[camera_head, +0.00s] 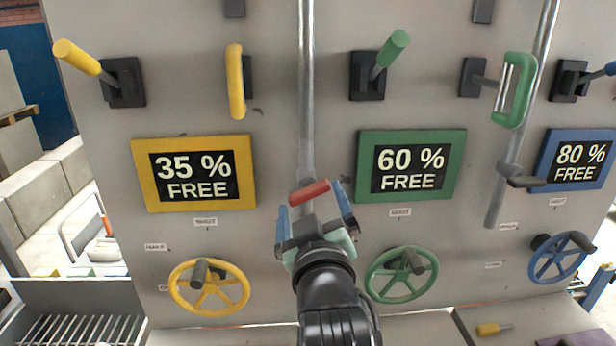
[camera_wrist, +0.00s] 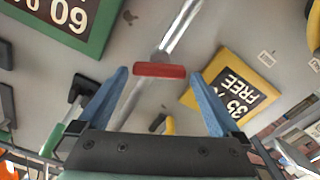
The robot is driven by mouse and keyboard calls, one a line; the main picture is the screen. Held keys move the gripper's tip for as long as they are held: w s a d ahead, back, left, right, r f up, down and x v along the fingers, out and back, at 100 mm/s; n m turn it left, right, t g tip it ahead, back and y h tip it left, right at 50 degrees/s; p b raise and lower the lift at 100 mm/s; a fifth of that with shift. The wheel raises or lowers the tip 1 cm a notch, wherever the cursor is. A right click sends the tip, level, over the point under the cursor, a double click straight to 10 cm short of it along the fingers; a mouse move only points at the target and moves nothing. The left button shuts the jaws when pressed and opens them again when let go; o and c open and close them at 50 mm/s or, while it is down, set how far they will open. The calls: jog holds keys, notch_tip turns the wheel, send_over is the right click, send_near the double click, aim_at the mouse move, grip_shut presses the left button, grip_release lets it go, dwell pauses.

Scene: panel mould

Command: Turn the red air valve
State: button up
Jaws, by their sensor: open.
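The red air valve is a small red bar handle (camera_head: 310,193) on a vertical metal pipe (camera_head: 307,90) at the middle of the panel. My gripper (camera_head: 318,203) is open, with its blue fingers on either side of the red handle in the head view. In the wrist view the red handle (camera_wrist: 160,70) lies across the pipe, between and beyond the two spread fingertips (camera_wrist: 163,74). I see no finger touching it. My wrist hides the part of the panel below the handle.
A yellow sign (camera_head: 195,172) and a green sign (camera_head: 410,165) flank the pipe. A yellow handwheel (camera_head: 209,287) and a green handwheel (camera_head: 401,274) stand out below. Levers and handles project above. A second pipe with a dark handle (camera_head: 526,182) is at right.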

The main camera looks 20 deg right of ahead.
aim_at(308, 190)
jog(key=shift+p+x, duration=1)
jog(key=shift+x, duration=2.25)
